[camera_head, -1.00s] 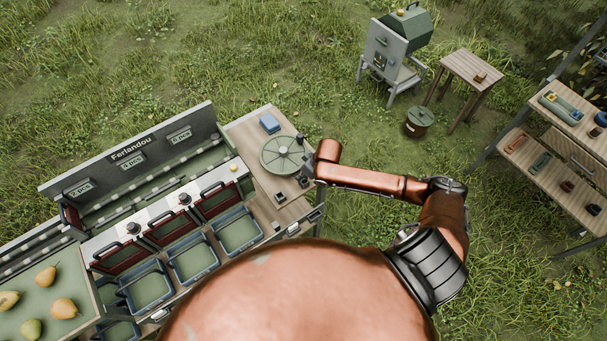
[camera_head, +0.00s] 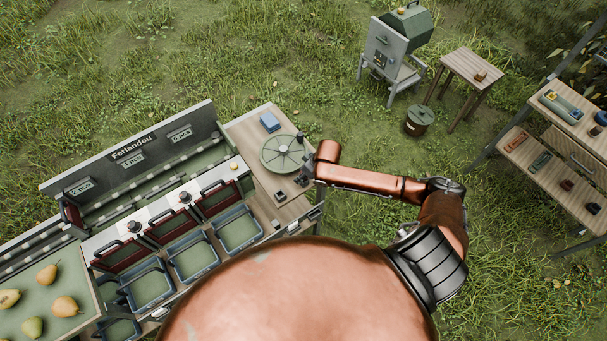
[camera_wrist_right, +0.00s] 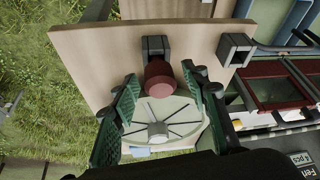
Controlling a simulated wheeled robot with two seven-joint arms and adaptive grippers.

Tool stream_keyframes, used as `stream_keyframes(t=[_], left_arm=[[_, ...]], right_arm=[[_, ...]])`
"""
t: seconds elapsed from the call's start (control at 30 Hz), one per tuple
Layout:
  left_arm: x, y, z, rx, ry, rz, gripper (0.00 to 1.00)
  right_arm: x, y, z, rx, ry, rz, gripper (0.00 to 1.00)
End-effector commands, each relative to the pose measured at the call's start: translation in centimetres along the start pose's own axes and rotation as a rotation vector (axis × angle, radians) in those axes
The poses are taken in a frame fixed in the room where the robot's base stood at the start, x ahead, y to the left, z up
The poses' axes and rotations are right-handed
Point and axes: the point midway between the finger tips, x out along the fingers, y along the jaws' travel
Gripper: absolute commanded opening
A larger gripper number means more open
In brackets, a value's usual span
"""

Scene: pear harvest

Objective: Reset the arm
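My right arm (camera_head: 375,182) reaches in from the right in the head view, over the right end of the workbench. Its gripper (camera_head: 301,176) is small and partly hidden there, beside the round green spoked disc (camera_head: 284,154). In the right wrist view my right gripper (camera_wrist_right: 158,78) has its two green fingers spread apart. A dark red knob (camera_wrist_right: 157,80) on a grey bracket (camera_wrist_right: 155,46) shows in the gap between them. I cannot tell whether the fingers touch it. The spoked disc shows below the knob (camera_wrist_right: 158,128). My left gripper is in neither view.
The bench has red-fronted units (camera_head: 166,230), blue-rimmed bins (camera_head: 193,260) and a blue block (camera_head: 270,122). Several pears (camera_head: 65,306) lie on a green tray (camera_head: 75,277) at lower left.

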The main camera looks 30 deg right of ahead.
Motion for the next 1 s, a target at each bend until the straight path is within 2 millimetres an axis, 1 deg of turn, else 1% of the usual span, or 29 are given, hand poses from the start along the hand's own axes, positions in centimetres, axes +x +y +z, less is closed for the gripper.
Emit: stream_keyframes(t=[0.2, 0.4, 0.47, 0.77, 1.0], left_arm=[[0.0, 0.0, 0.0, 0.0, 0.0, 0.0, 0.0], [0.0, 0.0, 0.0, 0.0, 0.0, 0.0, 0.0], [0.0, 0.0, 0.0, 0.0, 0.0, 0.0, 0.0], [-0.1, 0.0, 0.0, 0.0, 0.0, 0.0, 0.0], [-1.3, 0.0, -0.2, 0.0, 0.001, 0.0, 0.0]], right_arm=[[0.0, 0.0, 0.0, 0.0, -0.001, 0.0, 0.45], [0.0, 0.0, 0.0, 0.0, -0.001, 0.0, 0.59], [0.0, 0.0, 0.0, 0.0, -0.001, 0.0, 0.62], [-0.1, 0.0, 0.0, 0.0, -0.001, 0.0, 0.62], [-1.0, 0.0, -0.4, 0.0, 0.0, 0.0, 0.62]])
